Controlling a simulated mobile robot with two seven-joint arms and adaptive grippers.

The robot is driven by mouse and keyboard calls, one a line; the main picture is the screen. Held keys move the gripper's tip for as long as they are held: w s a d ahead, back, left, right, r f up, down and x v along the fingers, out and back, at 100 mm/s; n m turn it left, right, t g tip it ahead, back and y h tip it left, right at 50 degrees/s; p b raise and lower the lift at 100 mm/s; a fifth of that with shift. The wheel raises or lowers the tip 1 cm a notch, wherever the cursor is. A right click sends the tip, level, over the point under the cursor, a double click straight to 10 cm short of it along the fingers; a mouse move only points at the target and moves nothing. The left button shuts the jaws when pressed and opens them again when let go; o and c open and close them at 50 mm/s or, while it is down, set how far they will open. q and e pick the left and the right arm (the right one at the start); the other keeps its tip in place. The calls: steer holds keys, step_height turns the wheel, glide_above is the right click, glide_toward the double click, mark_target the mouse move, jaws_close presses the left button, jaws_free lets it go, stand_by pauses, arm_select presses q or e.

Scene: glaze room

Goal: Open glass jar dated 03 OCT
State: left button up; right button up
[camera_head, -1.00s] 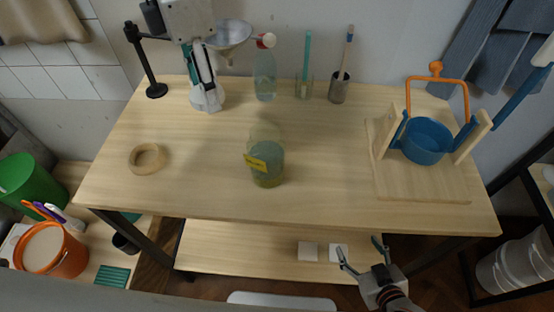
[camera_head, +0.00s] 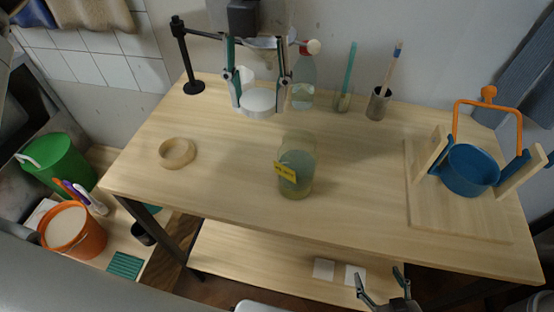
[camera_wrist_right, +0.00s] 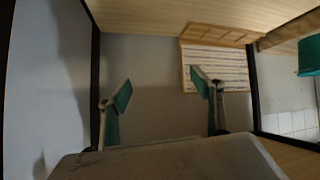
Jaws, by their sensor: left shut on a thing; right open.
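The glass jar (camera_head: 297,178) with a yellow label (camera_head: 286,172) stands upright on the table in the head view, greenish inside. The label's writing is too small to read surely. No lid shows on its top. My left gripper (camera_head: 258,97) is above the table, behind and left of the jar, shut on a pale round lid (camera_head: 258,104). The lid is apart from the jar. My right gripper (camera_head: 384,292) is open and empty, low in front of the table's front edge. Its open fingers also show in the right wrist view (camera_wrist_right: 165,105).
A wooden ring (camera_head: 177,153) lies left of the jar. A blue pot (camera_head: 469,171) hangs in a wooden stand on the right.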

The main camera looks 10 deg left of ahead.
mark_target(258, 99)
arm_select(q)
step_height(258, 99, down, 16)
steer(key=shift+f+b, duration=0.2)
steer(key=shift+b, duration=0.45)
steer(key=shift+f, duration=0.2)
steer(key=o, duration=0.9)
steer(key=shift+o, duration=0.2)
step_height(258, 99, up, 12)
steer(key=shift+r+p, duration=0.25)
steer(key=shift+p, duration=0.2)
